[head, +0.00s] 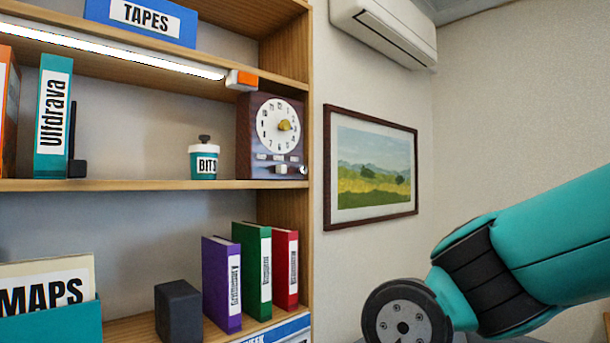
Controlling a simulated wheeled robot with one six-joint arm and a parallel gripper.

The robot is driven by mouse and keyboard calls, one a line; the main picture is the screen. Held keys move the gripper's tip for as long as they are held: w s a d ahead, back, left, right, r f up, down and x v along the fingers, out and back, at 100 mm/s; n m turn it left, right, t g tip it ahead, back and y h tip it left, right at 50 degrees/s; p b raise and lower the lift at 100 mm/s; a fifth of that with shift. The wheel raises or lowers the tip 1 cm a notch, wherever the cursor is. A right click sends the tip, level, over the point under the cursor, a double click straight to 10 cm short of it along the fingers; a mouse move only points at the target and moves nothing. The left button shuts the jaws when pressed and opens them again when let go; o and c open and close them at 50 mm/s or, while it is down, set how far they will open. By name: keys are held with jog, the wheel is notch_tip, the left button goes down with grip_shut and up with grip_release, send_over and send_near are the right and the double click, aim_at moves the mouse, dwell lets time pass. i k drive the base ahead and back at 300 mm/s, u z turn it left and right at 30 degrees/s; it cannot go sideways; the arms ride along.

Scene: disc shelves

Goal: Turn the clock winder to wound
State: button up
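The clock (258,150) is a dark brown box with a white round dial, standing at the right end of the middle shelf. My arm comes in from the right, well apart from the clock, and ends in a round grey flange at the lower right. My gripper's fingers are not in view.
On the middle shelf (120,185) stand a teal-and-white BITS jar (204,160) left of the clock and a teal binder (53,118). A light strip (120,54) with an orange end runs above. Below are purple (221,284), green (254,270) and red (286,268) binders. A picture (370,167) hangs right of the shelves.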

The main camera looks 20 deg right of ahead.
aim_at(302, 170)
jog(key=k, duration=0.3)
jog(key=u, duration=0.9)
jog(key=i, duration=0.75)
jog(key=z, duration=1.5)
